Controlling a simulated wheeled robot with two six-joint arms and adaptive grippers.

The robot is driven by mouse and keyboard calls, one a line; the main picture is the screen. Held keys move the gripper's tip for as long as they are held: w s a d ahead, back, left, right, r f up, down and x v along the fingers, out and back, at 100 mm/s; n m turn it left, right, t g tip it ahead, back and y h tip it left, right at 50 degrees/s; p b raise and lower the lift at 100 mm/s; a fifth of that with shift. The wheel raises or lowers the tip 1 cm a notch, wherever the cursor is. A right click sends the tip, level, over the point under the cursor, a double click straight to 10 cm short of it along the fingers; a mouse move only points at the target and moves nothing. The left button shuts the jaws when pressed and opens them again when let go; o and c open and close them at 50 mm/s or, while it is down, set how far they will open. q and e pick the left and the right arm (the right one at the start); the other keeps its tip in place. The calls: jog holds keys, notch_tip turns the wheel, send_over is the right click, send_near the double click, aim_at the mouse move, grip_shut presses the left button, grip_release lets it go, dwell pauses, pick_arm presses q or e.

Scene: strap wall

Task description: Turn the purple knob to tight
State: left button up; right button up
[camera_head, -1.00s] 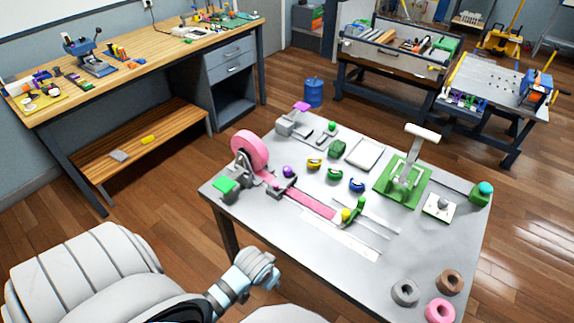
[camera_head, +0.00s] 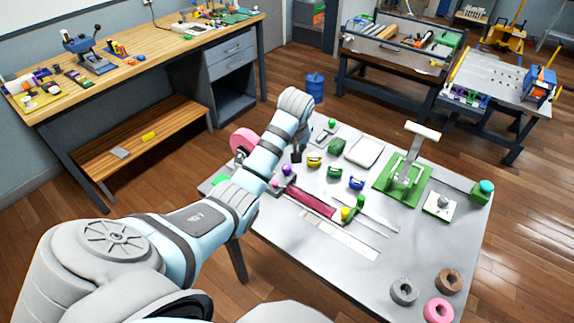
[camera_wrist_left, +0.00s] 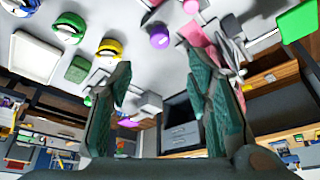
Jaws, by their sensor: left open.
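A round purple knob (camera_head: 286,169) sits on a small grey block beside the pink strap (camera_head: 313,204). In the left wrist view the purple knob (camera_wrist_left: 159,38) shows beyond and between the two fingers. My left gripper (camera_head: 296,157) points down over the table, just behind the knob in the head view. In the left wrist view the left gripper (camera_wrist_left: 158,68) has its two dark green fingers apart, with nothing held and the knob not touched. The pink reel (camera_head: 243,141) is partly hidden by my left arm. My right gripper is not in view.
A yellow clip (camera_head: 314,161), a green clip (camera_head: 335,173) and a blue clip (camera_head: 356,184) stand right of the gripper. A green press (camera_head: 405,175) stands further right. Loose rolls (camera_head: 404,291) lie at the front right.

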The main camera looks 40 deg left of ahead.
aim_at(287, 167)
pick_arm(q)
jog(key=b+x, duration=0.3)
jog(key=x, duration=0.8)
jog(key=shift+w+a+f, duration=0.1)
jog(key=shift+w+f, duration=0.05)
jog(key=shift+f, duration=0.2)
jog(key=shift+r, duration=0.1)
grip_shut()
